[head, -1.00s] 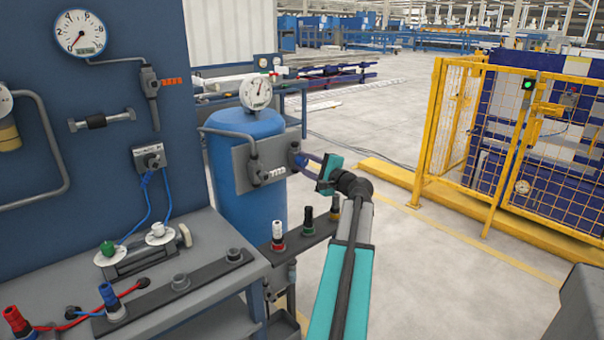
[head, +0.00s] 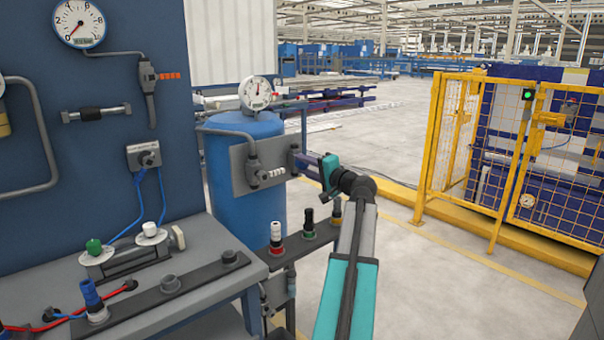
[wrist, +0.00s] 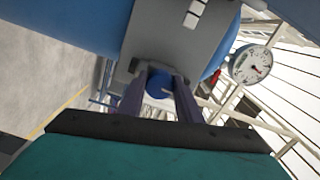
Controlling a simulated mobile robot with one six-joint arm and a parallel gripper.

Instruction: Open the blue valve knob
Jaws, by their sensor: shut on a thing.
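The blue valve knob (wrist: 158,84) shows between my gripper's fingers in the wrist view. It sits on the grey plate (head: 240,185) fixed to the blue tank (head: 238,218). My gripper (wrist: 160,82) reaches this plate with one dark finger on each side of the knob, shut on it. In the head view my gripper (head: 298,160) meets the right end of the plate. The knob is mostly hidden there by the fingers, and its turn angle cannot be told.
A gauge (head: 256,93) stands above the tank. A workbench (head: 200,265) with fittings fills the lower left, before a blue panel (head: 95,190). A yellow fence (head: 440,150) stands right; floor between is open.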

